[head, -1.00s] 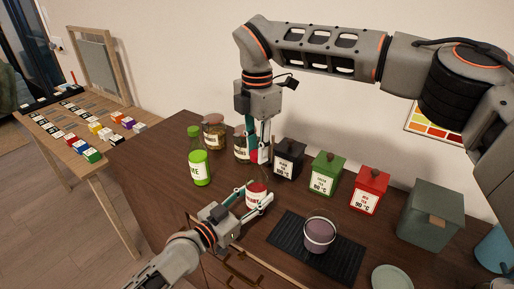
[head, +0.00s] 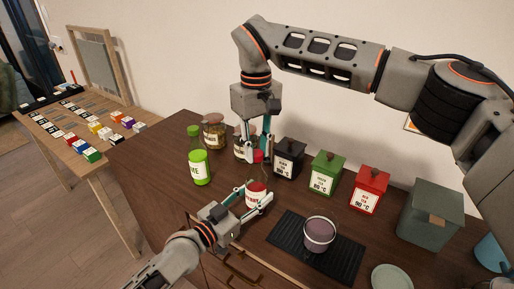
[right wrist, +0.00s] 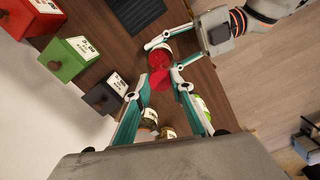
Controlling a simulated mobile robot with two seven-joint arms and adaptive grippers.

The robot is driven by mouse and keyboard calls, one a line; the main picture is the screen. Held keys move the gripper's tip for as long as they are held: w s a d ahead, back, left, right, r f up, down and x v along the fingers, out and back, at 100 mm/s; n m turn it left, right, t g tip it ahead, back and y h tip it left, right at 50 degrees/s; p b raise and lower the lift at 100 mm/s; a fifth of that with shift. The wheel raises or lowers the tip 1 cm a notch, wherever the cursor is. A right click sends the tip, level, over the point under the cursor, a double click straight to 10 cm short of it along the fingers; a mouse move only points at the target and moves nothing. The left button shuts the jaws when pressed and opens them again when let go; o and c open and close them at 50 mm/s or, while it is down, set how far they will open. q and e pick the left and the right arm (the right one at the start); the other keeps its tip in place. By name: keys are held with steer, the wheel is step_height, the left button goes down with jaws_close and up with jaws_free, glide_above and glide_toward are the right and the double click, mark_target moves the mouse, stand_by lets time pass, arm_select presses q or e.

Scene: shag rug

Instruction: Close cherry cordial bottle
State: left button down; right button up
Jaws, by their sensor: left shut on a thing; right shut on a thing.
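The cherry cordial bottle (head: 256,197) stands upright near the counter's front edge, with red contents and a white label. My left gripper (head: 257,193) is shut around its body from the front. A red cap (head: 258,156) is directly above the bottle, in line with its neck. My right gripper (head: 258,151) points down and is shut on the cap. In the right wrist view, the cap (right wrist: 160,80) sits between the right fingertips, with the red bottle (right wrist: 158,60) beyond it. I cannot tell whether the cap is seated on the neck.
A green lime bottle (head: 201,168) stands to the left, with jars (head: 214,133) behind. Black (head: 289,158), green (head: 326,174) and red (head: 369,190) tins line the back right. A purple cup (head: 319,235) stands on a black mat (head: 287,230).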

steer(key=shift+m, duration=1)
steer(key=o, duration=0.7)
steer(key=shift+c, duration=0.2)
steer(key=shift+r, duration=2.3)
steer(key=shift+c, duration=0.3)
